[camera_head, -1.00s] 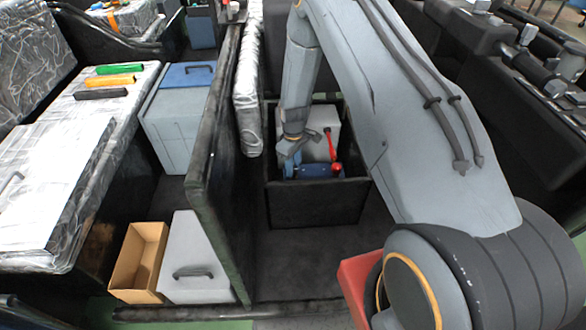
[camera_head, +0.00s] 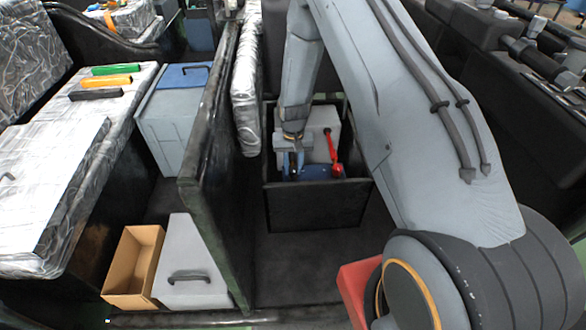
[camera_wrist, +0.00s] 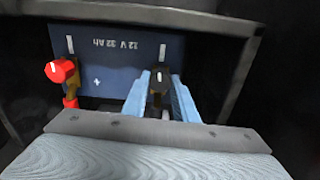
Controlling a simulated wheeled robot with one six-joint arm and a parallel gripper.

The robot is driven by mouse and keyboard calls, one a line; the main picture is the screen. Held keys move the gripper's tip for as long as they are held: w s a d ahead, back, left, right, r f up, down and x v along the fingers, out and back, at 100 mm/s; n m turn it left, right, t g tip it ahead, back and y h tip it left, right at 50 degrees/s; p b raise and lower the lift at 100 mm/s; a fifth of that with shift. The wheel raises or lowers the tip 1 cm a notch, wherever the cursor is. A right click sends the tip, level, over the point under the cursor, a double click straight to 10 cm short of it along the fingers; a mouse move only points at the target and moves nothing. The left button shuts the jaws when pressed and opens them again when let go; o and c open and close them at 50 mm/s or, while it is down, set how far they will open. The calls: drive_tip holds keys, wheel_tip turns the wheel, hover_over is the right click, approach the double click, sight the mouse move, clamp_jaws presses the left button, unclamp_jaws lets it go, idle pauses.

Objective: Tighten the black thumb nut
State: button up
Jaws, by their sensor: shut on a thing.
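The black thumb nut (camera_wrist: 157,80) has a white line on its top and sits between the two blue fingers of my gripper (camera_wrist: 160,88) in the wrist view. My gripper is shut on it, with a finger at each side. The nut is at the right terminal side of the blue 12 V battery (camera_wrist: 115,62), by a white mark. In the head view my gripper (camera_head: 293,165) reaches down into the box at the blue battery (camera_head: 318,172); the nut is hidden there.
A red knob (camera_wrist: 61,70) sits at the battery's left side; a red part (camera_head: 332,152) also shows in the head view. Dark walls (camera_head: 318,205) closely surround the battery. A black upright panel (camera_head: 210,165) stands to the left. Dark floor lies in front.

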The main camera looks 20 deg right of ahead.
sight(293, 169)
drive_tip(key=shift+s+m, duration=0.1)
drive_tip(key=shift+m, duration=0.9)
drive_tip(key=o, duration=0.8)
drive_tip(key=shift+a, duration=0.1)
drive_tip(key=shift+r, duration=0.1)
drive_tip(key=shift+r, duration=0.35)
drive_tip(key=shift+r+b, duration=0.6)
drive_tip(key=shift+r, duration=2.85)
